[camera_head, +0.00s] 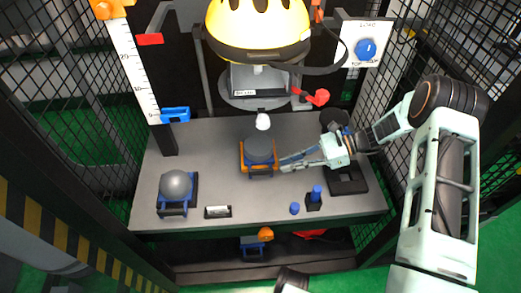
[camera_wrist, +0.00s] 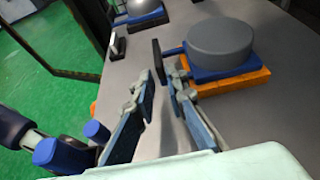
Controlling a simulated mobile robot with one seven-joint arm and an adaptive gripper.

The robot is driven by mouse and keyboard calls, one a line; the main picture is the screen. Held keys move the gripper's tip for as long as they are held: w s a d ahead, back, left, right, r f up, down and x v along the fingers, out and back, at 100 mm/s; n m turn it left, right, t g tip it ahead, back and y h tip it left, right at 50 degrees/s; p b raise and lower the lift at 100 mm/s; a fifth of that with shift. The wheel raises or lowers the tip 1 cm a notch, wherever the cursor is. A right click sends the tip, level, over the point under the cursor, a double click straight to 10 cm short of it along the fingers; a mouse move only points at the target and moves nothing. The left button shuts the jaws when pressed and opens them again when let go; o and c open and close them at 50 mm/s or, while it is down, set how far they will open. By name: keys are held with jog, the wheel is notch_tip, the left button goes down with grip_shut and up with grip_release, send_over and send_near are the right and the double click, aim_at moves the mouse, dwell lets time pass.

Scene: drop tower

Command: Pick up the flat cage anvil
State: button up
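The flat anvil is a grey, flat-topped disc (camera_head: 260,149) in a blue cradle on an orange base, in the middle of the bench. It also shows in the wrist view (camera_wrist: 222,42) at the upper right. A blue handle with a dark upright grip plate (camera_wrist: 157,60) sticks out from its cradle toward the left of that view. My gripper (camera_head: 284,163) is just right of the anvil in the head view. In the wrist view my gripper (camera_wrist: 160,80) is open, its fingertips close to the grip plate. I cannot tell whether the plate is between them.
A domed grey anvil (camera_head: 176,184) in a blue cradle stands at the bench's left. A yellow helmet (camera_head: 258,30) hangs above. Mesh walls flank the bench.

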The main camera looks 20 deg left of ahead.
aim_at(261, 174)
jog(key=b+x, duration=0.2)
jog(key=x, duration=0.8)
jog(key=shift+d+f, duration=0.15)
jog(key=shift+c, duration=0.3)
grip_shut()
jog(key=shift+r, duration=0.25)
